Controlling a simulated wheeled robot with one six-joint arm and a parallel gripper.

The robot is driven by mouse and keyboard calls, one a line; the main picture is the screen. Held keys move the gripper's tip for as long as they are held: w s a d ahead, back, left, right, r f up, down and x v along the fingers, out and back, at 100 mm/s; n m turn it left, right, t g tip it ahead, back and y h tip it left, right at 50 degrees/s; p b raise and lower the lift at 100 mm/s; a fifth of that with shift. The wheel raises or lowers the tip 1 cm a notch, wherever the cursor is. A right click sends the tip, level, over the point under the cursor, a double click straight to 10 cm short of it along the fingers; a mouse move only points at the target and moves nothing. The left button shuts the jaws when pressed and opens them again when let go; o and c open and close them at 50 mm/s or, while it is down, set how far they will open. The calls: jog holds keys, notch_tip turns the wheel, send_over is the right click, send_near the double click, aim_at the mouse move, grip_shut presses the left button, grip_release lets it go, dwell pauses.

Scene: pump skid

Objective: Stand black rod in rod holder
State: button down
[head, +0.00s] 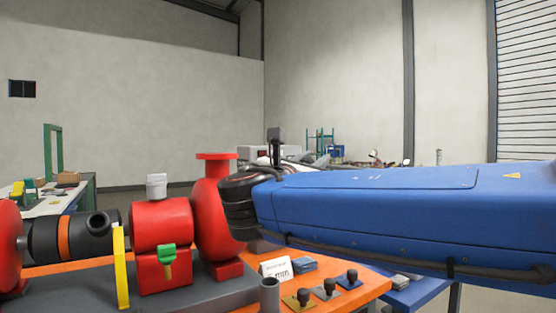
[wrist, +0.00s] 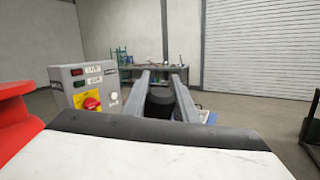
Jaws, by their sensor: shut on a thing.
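My gripper (wrist: 160,80) shows in the wrist view as two grey fingers pointing away from the camera. It is shut on a dark piece between the fingers, which I take to be the black rod (wrist: 160,100); only a short part of it shows, and its tilt cannot be told. In the head view my blue arm covers the right side, and I cannot make out the fingers or the rod clearly. An upright grey open-topped tube, which looks like the rod holder (head: 270,297), stands at the front of the orange bench, apart from my arm. Its inside is hidden.
Several dark knobs on small plates (head: 325,289) stand right of the tube. A white card (head: 275,269) is behind it. The red pump (head: 216,215) and a yellow strip (head: 121,265) are to the left. A grey control box (wrist: 85,90) with a red knob shows in the wrist view.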

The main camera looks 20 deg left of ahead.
jog(key=a+n+g+y, duration=0.2)
jog(key=a+n+y, duration=0.3)
jog(key=a, duration=0.5)
notch_tip(320, 180, down, 13)
jog(key=shift+d+r, duration=0.2)
dwell(1.0)
jog(key=c, duration=1.3)
grip_release()
jog(key=shift+c, duration=0.2)
jog(key=shift+f, duration=0.1)
jog(key=s+d, duration=0.1)
jog(key=s, duration=1.6)
jog(key=shift+s+d, duration=0.2)
jog(key=shift+d, duration=0.05)
